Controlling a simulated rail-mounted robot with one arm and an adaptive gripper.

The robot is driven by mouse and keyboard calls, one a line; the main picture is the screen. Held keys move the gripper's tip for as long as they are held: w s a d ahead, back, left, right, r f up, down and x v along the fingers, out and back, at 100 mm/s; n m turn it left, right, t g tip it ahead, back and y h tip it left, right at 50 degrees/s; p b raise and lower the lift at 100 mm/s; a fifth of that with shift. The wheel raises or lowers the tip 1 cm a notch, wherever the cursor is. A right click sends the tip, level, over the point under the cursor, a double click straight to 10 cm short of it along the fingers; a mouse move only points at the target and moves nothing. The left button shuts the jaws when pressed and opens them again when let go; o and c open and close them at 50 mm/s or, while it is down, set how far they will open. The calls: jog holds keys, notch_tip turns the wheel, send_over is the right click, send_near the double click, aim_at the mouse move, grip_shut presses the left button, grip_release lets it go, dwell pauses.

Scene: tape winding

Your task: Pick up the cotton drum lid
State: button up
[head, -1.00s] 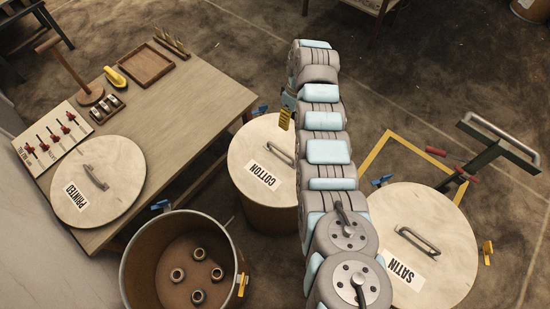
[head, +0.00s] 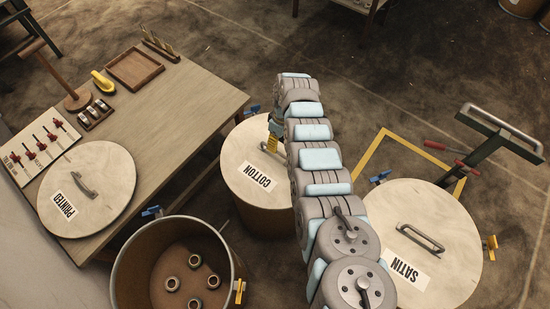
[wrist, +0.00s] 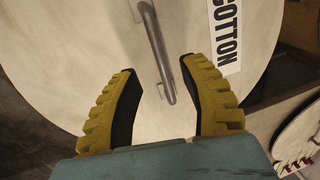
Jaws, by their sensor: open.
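The cotton drum lid (head: 243,157) is a pale round wooden disc with a "COTTON" label, lying on its drum in the middle of the head view. It fills much of the wrist view (wrist: 60,50), where its metal bar handle (wrist: 156,50) shows. My gripper (wrist: 164,76) is open over the lid, with its yellow and black fingers on either side of the handle's near end. The fingers look empty; whether they touch the lid cannot be told. In the head view my gripper (head: 272,144) is partly hidden by my arm, which also covers the lid's handle and right edge.
The satin drum lid (head: 455,225) lies on its drum at right, near a green cart (head: 500,135). An open drum (head: 120,272) with several spools inside stands at front. The printed lid (head: 112,170) lies on the wooden table (head: 200,100) at left.

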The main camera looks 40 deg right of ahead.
aim_at(275, 155)
jog(key=f+b, duration=0.2)
jog(key=f, duration=0.1)
jog(key=shift+w+a+f, duration=0.2)
jog(key=shift+a+f, duration=0.05)
jog(key=shift+a, duration=0.15)
jog(key=shift+s+a+f, duration=0.15)
jog(key=shift+f, duration=0.3)
jog(key=shift+r, duration=0.1)
grip_shut()
jog(key=shift+r, duration=0.1)
